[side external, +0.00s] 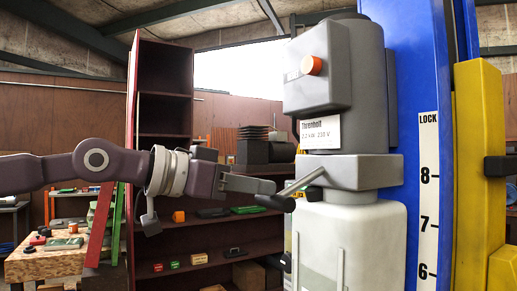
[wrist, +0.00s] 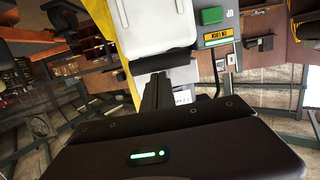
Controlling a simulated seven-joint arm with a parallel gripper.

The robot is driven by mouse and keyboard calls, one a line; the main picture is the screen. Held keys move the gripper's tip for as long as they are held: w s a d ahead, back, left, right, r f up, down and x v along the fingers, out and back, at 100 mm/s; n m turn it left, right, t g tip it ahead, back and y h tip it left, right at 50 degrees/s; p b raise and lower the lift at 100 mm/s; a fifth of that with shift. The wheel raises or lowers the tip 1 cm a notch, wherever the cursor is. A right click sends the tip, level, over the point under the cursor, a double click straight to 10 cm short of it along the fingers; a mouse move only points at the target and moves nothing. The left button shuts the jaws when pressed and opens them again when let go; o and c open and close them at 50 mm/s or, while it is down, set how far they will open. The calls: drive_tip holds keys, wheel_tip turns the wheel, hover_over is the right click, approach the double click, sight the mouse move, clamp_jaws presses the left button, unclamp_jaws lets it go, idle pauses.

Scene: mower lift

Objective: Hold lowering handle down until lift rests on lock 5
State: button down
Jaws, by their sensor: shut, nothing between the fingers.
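The lowering handle (side external: 302,184) is a metal lever on the grey block of the power unit. It slants down to the left to a dark grip (side external: 277,203). My gripper (side external: 268,187) is shut and empty, its fingertips just above the dark grip; I cannot tell if they touch. In the wrist view my gripper (wrist: 158,92) points toward the pale tank, and I cannot make out the handle clearly. The lift's lock scale (side external: 428,200) shows marks 8, 7 and 6; mark 5 is out of frame. The yellow lift part (side external: 479,130) carries a black block near mark 8.
The grey motor (side external: 340,85) with an orange knob (side external: 312,65) stands above the handle, and the white tank (side external: 345,240) below. The blue column (side external: 405,60) is behind them. A dark red shelf (side external: 165,95) stands behind my arm, and a workbench (side external: 45,262) is at left.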

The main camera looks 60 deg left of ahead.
drive_tip(key=s+r, duration=0.4)
drive_tip(key=s, duration=0.7)
idle(0.6)
drive_tip(key=d+f+g, duration=0.2)
drive_tip(key=f+g, duration=0.3)
drive_tip(key=f, duration=0.9)
drive_tip(key=d+f+g, duration=0.1)
drive_tip(key=f+g, duration=0.4)
drive_tip(key=f, duration=1)
drive_tip(key=shift+s+d+f, duration=0.25)
drive_tip(key=shift+s+d, duration=0.1)
drive_tip(key=shift+s, duration=0.05)
drive_tip(key=shift+r, duration=0.1)
